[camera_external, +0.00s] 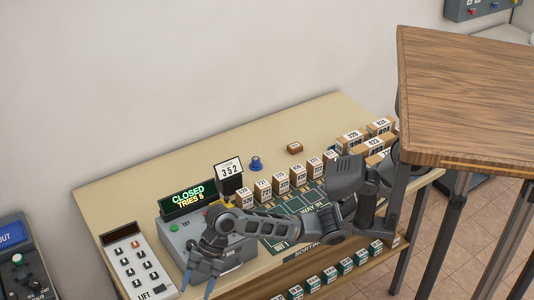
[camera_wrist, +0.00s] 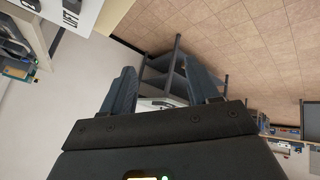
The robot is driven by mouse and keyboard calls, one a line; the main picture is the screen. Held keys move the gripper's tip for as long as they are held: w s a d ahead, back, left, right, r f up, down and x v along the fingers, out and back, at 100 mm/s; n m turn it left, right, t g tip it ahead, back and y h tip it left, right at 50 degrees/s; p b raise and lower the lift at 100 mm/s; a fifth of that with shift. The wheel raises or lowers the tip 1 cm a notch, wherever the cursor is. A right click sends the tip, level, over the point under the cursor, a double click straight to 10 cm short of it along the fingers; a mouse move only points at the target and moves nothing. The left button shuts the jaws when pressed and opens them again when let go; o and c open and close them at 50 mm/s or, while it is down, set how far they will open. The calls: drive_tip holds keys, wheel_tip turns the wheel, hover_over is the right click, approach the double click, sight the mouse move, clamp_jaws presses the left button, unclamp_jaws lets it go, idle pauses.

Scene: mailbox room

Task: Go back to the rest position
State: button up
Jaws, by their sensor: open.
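My gripper (camera_external: 199,279) is at the lower left in the external view, at the front edge of the desk (camera_external: 130,193), beside the lift panel. In the wrist view my gripper (camera_wrist: 163,92) shows two blue-grey fingers spread apart with nothing between them. My arm reaches left across the desk from the right, bent low over a grey box (camera_external: 180,235). The box carries a green display reading "CLOSED TRIES 5". The arm hides part of the box and of the sorting board.
A lift panel (camera_external: 139,262) with several buttons stands left of the box. A wooden table (camera_external: 470,95) rises at the right. Tiled floor (camera_wrist: 225,40) shows in the wrist view.

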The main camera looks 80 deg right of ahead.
drive_tip(key=s+a+f+m+t+y, duration=0.2)
drive_tip(key=s+f+m, duration=0.1)
drive_tip(key=s+m, duration=0.1)
drive_tip(key=s+d+f+m+t+h, duration=0.2)
drive_tip(key=s+d+m+t, duration=0.1)
drive_tip(key=s+d+m, duration=0.4)
drive_tip(key=s+d+f+m+t+h, duration=0.25)
drive_tip(key=s+m+t, duration=0.2)
drive_tip(key=s, duration=0.35)
drive_tip(key=s+d+r+m+h, duration=0.1)
drive_tip(key=s+d+r, duration=0.2)
drive_tip(key=s+d, duration=0.2)
drive_tip(key=s+d+r+m+t+h, duration=0.1)
drive_tip(key=s+d+r, duration=0.3)
drive_tip(key=s, duration=0.5)
drive_tip(key=s+d+r+m+t+h, duration=0.1)
drive_tip(key=s+d+r, duration=0.3)
drive_tip(key=s+d, duration=0.4)
drive_tip(key=shift+d+m+h, duration=0.2)
drive_tip(key=shift+m+h, duration=0.35)
drive_tip(key=shift+h, duration=0.2)
drive_tip(key=shift+w+t, duration=0.1)
drive_tip(key=shift+t, duration=0.15)
